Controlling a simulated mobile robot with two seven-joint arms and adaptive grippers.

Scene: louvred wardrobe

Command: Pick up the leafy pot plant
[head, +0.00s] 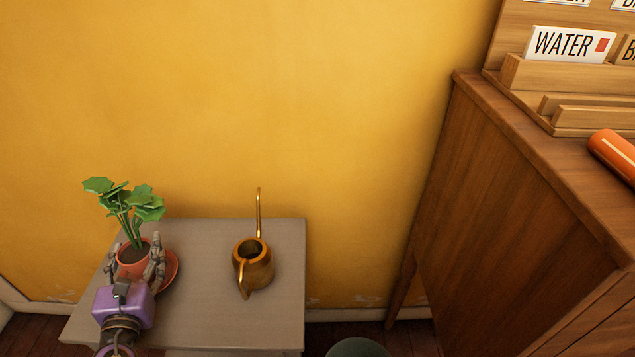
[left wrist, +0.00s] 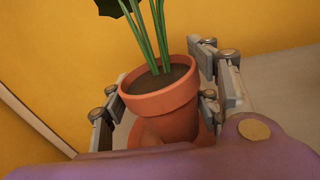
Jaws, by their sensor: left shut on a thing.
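The leafy pot plant is a terracotta pot (head: 133,262) with dark soil and broad green leaves on tall stems. It stands at the left of a small grey table, and the pot also shows in the left wrist view (left wrist: 165,108). My left gripper (head: 137,265) has its fingers on both sides of the pot and is shut on it; it also shows in the left wrist view (left wrist: 160,95). A terracotta saucer (head: 171,270) shows beneath and to the right of the pot. I cannot tell whether the pot touches the saucer. My right gripper is not in view.
A brass watering can (head: 253,266) stands on the grey table (head: 205,322), right of the plant. A yellow wall is behind. A wooden cabinet (head: 500,210) at the right bears a card rack (head: 560,76) and an orange object (head: 615,152).

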